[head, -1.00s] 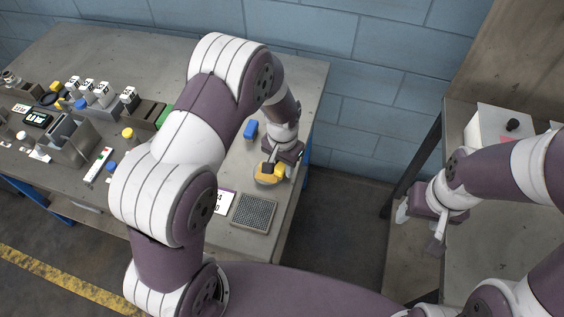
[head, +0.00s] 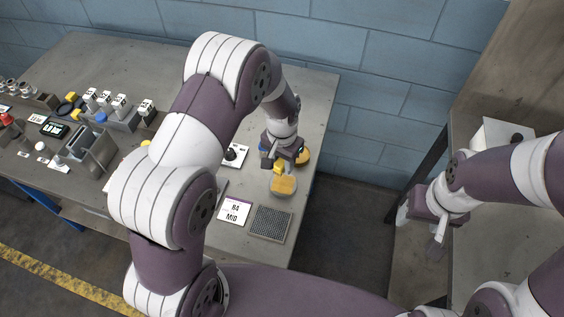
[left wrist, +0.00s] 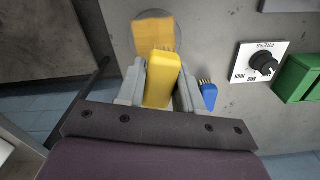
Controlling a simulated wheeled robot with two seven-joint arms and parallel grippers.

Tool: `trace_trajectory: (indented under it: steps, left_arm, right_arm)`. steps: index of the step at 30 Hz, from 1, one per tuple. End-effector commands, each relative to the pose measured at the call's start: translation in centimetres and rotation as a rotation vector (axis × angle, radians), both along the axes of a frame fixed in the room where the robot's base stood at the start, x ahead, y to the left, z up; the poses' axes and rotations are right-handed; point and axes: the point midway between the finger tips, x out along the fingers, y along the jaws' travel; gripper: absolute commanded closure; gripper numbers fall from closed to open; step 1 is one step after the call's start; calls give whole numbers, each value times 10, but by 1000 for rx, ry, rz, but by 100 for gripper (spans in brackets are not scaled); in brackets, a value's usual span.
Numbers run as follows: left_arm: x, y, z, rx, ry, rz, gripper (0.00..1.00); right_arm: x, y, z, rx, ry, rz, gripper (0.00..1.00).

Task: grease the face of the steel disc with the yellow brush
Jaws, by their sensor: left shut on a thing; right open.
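My left gripper (head: 283,158) is shut on the yellow brush (head: 280,167). The brush also shows between the fingers in the left wrist view (left wrist: 162,82). Its bristles overlap the near edge of the steel disc's (left wrist: 138,36) face in that view. I cannot tell whether they touch it. An orange-yellow patch (left wrist: 155,33) covers much of the disc face. In the head view the disc (head: 283,193) lies on the table just below the gripper in the picture. My right gripper (head: 422,222) is open and empty, over at the right.
A blue brush (left wrist: 209,95) lies beside the gripper. A PRESS knob plate (left wrist: 248,64) and a green box (left wrist: 297,78) stand further right in the wrist view. A yellow round thing (head: 303,157) is partly hidden behind my gripper. A card (head: 235,210) and grey mesh pad (head: 270,224) lie nearby.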

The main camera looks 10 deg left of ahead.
Motion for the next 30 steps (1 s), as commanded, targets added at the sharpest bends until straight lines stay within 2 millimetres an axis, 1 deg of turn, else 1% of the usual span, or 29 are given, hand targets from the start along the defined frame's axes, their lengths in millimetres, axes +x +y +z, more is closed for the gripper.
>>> trace_trajectory:
  steps: [1,3,6,9,25,28,30]
  left_arm:
    - [1,0,9,0,-1,0,97]
    - [1,0,15,0,-1,1,97]
    - [2,0,22,0,0,1,97]
    - [2,0,25,0,0,1,97]
    - [2,0,24,0,0,1,97]
    - [4,1,17,0,0,5,97]
    - [9,3,11,-1,-3,11,97]
  right_arm:
    - [0,0,8,0,0,0,39]
    - [0,0,13,0,0,0,39]
    - [0,0,19,0,0,0,39]
    - [0,0,21,0,0,0,39]
    - [0,0,19,0,0,0,39]
    - [0,0,11,0,0,0,39]
    - [0,0,-1,0,0,0,39]
